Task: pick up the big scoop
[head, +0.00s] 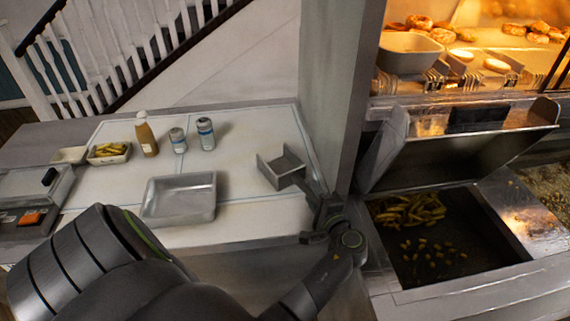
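The big scoop (280,167) is a grey metal box-shaped scoop on the white counter, beside the grey post. Its handle side points down and right, towards my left gripper (312,216). The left gripper is just below and right of the scoop, with its dark fingers spread apart. The upper finger is close to the handle end of the scoop; I cannot tell whether they touch. The rest of the handle is hidden or merges with the dark finger. My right gripper is out of the picture.
A metal tray (180,200), a sauce bottle (146,134), two shakers (206,133) and a small tray of fries (109,153) are on the counter. The grey post (335,90) stands right of the scoop. Further right, an open bin (440,245) holds fries below a raised metal lid.

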